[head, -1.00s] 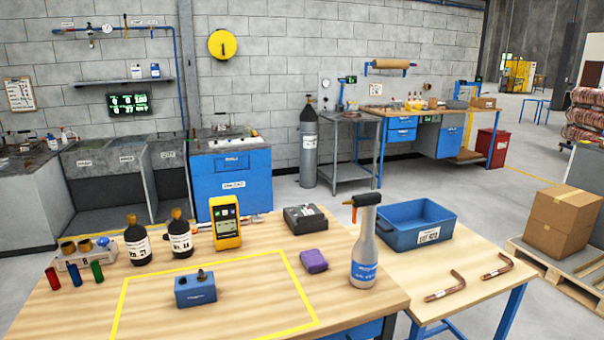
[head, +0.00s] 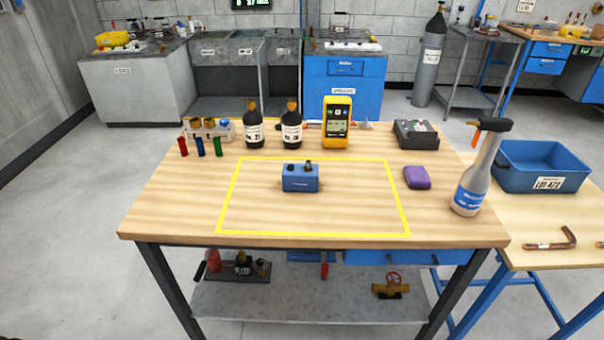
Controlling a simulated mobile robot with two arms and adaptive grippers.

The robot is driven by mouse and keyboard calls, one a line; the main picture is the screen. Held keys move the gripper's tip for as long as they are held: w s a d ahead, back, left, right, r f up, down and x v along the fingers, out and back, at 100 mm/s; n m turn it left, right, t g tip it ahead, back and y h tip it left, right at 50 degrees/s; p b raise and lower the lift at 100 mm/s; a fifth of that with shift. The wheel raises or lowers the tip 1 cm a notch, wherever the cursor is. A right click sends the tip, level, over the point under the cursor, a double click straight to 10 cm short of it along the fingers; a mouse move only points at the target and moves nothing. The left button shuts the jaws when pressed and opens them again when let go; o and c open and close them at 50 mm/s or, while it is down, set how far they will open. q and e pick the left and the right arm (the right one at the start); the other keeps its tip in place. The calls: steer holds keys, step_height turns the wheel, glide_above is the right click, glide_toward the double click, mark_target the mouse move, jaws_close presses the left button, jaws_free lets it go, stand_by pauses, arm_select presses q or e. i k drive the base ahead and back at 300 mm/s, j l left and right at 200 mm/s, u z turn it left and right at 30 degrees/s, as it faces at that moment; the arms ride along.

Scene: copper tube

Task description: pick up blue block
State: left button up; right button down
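The blue block (head: 300,179) is a small box with two dark fittings on top. It sits upright on the wooden table (head: 180,215), inside the yellow taped rectangle (head: 312,235), near its far edge. Nothing touches it. Neither of my grippers shows in the head view.
Behind the block stand two dark bottles (head: 254,130) and a yellow meter (head: 337,122). Small coloured cylinders (head: 200,147) are at the left. A purple block (head: 417,178) and a spray bottle (head: 478,172) are at the right. A blue bin (head: 541,167) stands on the side table. The front of the rectangle is clear.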

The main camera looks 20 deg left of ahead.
mark_target(301, 177)
steer(key=l+u, duration=0.35)
steer(key=l, duration=0.2)
steer(key=l+u, duration=0.4)
steer(key=k+l, duration=0.05)
steer(key=l, duration=0.05)
